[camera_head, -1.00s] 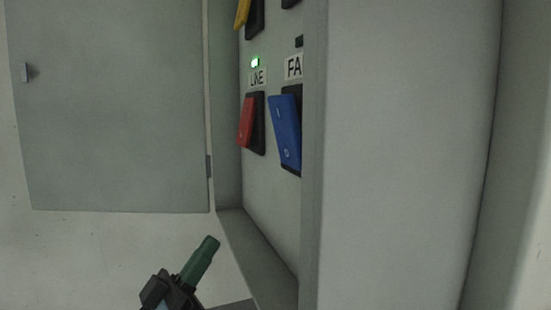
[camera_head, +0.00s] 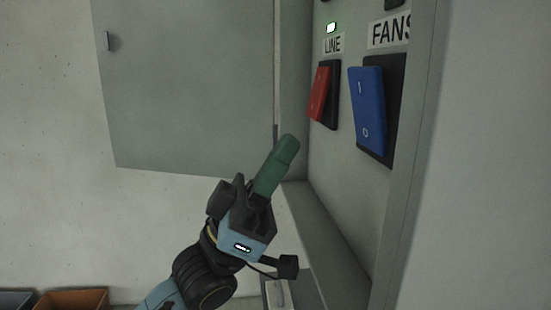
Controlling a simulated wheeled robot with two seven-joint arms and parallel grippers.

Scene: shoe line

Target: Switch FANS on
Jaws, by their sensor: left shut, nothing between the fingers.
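The FANS switch is a blue rocker (camera_head: 368,110) on a dark base, under a FANS label (camera_head: 390,31) on the panel inside the open cabinet. It bears a "I" mark above and an "O" mark below; its lower part appears to stand out from the base. A small dark indicator above its label is cut off by the top edge. My left gripper (camera_head: 287,146) has green fingers, shut with nothing between them. It is below and left of the switches, in front of the cabinet's left edge, apart from the blue rocker. My right gripper is not in view.
The open grey door (camera_head: 190,85) is at left; the cabinet's side wall (camera_head: 410,180) borders the switches at right. An orange bin (camera_head: 72,299) shows bottom left.

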